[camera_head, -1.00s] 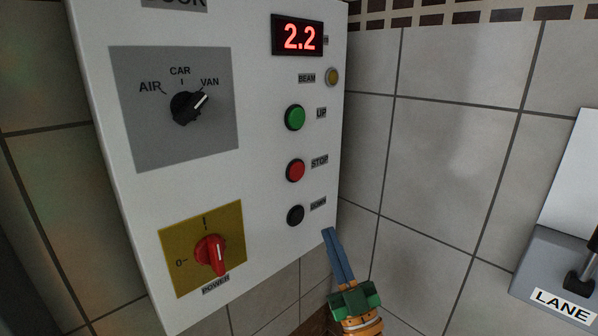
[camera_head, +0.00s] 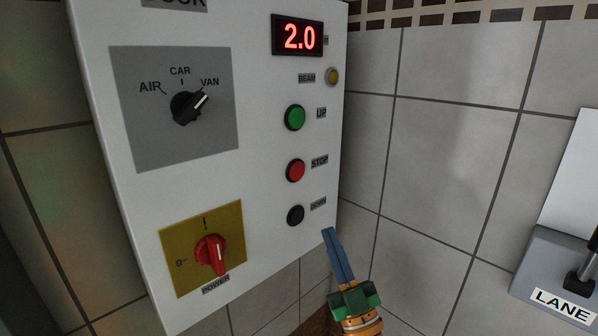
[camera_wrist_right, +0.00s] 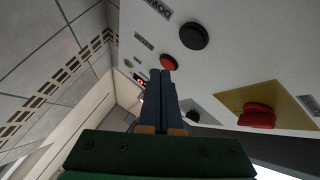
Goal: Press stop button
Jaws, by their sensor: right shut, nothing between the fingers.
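The red stop button (camera_head: 296,170) is on the white control panel (camera_head: 255,200) in the head view, with a STOP label to its right. The green UP button (camera_head: 295,117) is above it and the black DOWN button (camera_head: 296,215) below. The red button also shows in the right wrist view (camera_wrist_right: 169,62), near my fingertips in the picture. My right gripper (camera_head: 328,231) is shut and empty, below and right of the DOWN button, at the panel's lower right edge. It appears apart from the buttons. My left gripper is not in view.
The display (camera_head: 298,37) reads 2.0. A selector dial (camera_head: 188,107) points to VAN. A red power knob (camera_head: 211,254) sits on a yellow plate. A grey box labelled LANE (camera_head: 560,275) stands at far right. Tiled wall (camera_head: 440,150) lies between.

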